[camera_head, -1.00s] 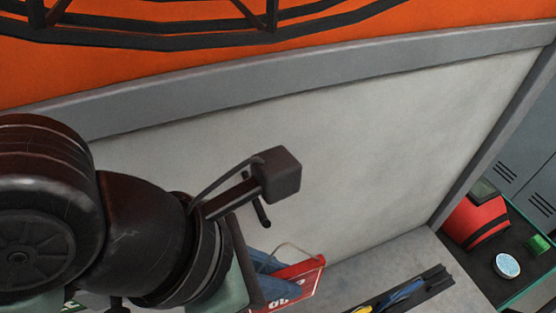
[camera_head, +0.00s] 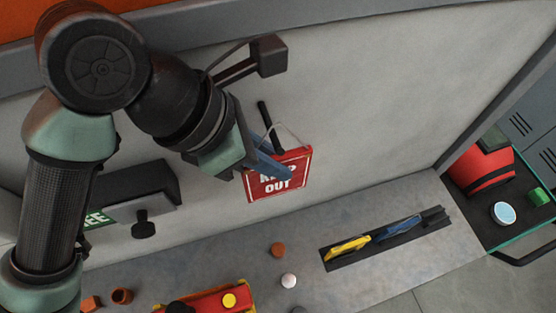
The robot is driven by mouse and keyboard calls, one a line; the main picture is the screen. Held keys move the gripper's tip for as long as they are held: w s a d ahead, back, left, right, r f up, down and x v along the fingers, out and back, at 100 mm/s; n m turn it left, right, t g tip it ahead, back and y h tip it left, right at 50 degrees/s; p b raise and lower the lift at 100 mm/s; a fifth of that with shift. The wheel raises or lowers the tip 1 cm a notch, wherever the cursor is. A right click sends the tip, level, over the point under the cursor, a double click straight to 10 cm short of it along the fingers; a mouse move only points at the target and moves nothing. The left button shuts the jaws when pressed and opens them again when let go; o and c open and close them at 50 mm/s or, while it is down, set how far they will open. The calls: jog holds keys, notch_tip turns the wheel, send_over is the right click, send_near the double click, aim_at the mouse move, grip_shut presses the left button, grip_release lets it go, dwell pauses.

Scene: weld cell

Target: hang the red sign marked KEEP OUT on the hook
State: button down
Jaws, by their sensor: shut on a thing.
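The red KEEP OUT sign (camera_head: 292,161) hangs below a thin wire loop, facing me and slightly tilted. My gripper (camera_head: 272,166) is shut on the sign; its blue fingers lie across the sign's upper part and cover some of the lettering. A dark peg (camera_head: 267,122), which looks like the hook, stands out against the pale wall just above the sign. The wire loop shows right beside the peg's lower end. I cannot tell whether the loop is around the peg or in front of it.
A dark box with a knob (camera_head: 140,190) and a green sign (camera_head: 96,217) are at the left. On the bench are a black tray (camera_head: 345,262) with yellow and blue tools, a red-yellow toy-like item (camera_head: 215,301) and small round pieces. A red container (camera_head: 482,168) stands right.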

jog(key=shift+w+a+f+b, duration=0.1)
jog(key=shift+w+f+b, duration=0.15)
jog(key=shift+f+b, duration=0.4)
jog(key=shift+w+a+f+b, duration=0.1)
jog(key=shift+w+f+b, duration=0.15)
jog(key=shift+f+b, duration=0.4)
jog(key=shift+r+b, duration=0.1)
jog(key=shift+b, duration=0.4)
jog(key=c, duration=0.8)
grip_release()
jog(key=shift+c, duration=0.2)
jog(key=b+v, duration=0.3)
jog(key=v, duration=1)
